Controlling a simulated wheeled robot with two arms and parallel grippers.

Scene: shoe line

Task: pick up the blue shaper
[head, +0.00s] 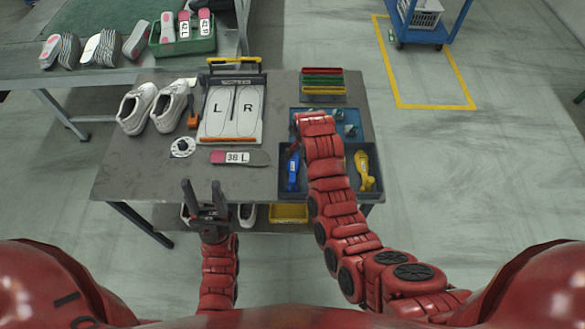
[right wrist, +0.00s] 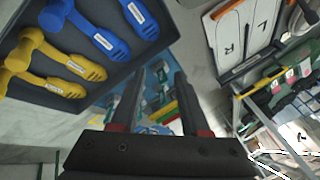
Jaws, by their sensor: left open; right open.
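A blue shaper (head: 293,170) lies in the left part of a dark tray (head: 281,190) at the table's front right. A yellow shaper (head: 363,170) lies in its right part. The right wrist view shows two blue shapers (right wrist: 112,32) and two yellow ones (right wrist: 45,75) in the tray. My right arm reaches across the tray between the colours; its gripper is hidden in the head view. In the right wrist view that gripper (right wrist: 155,82) is open and empty, apart from the shapers. My left gripper (head: 202,186) is open and empty at the table's front edge.
A board marked L and R (head: 233,112), white shoes (head: 153,106), an insole marked 38 L (head: 240,158) and a white disc (head: 182,147) occupy the table. A blue tray (head: 351,118) and coloured strips (head: 322,84) are behind the dark tray. The table's front left is clear.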

